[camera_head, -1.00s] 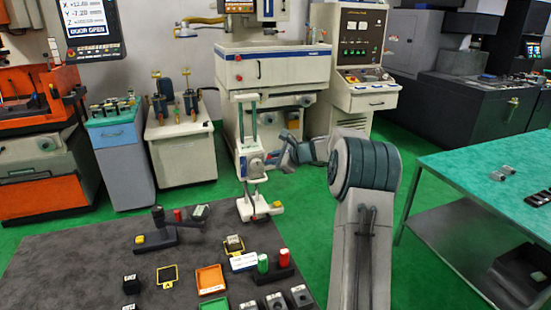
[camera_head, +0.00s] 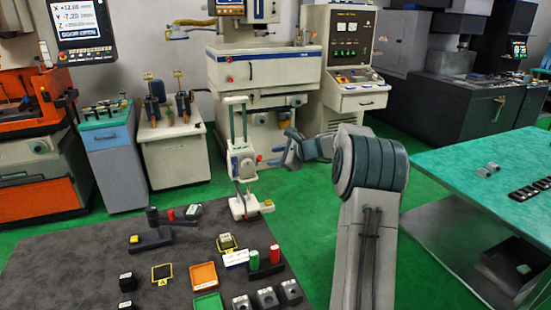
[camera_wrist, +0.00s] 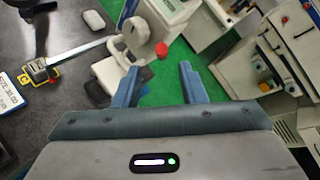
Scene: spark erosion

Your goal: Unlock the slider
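A white upright device with a vertical rail frame (camera_head: 238,125) stands on a white foot (camera_head: 250,207) near the mat's far right corner; I take it to be the slider unit. A red knob (camera_head: 259,158) sits on the right side of its carriage block (camera_head: 241,165). My gripper (camera_head: 273,160) is just right of this knob in the head view. In the wrist view my gripper (camera_wrist: 157,78) is open, with nothing between its fingers. There the red knob (camera_wrist: 161,49) lies beyond the fingertips, apart from them. I cannot tell whether the slider is locked.
The dark mat (camera_head: 80,265) holds a black fixture with a lever (camera_head: 150,240), an orange tray (camera_head: 203,275), a green tray (camera_head: 208,302) and red and green cylinders (camera_head: 254,261). A white machine (camera_head: 265,70) stands behind. A green-topped table (camera_head: 480,180) is at right.

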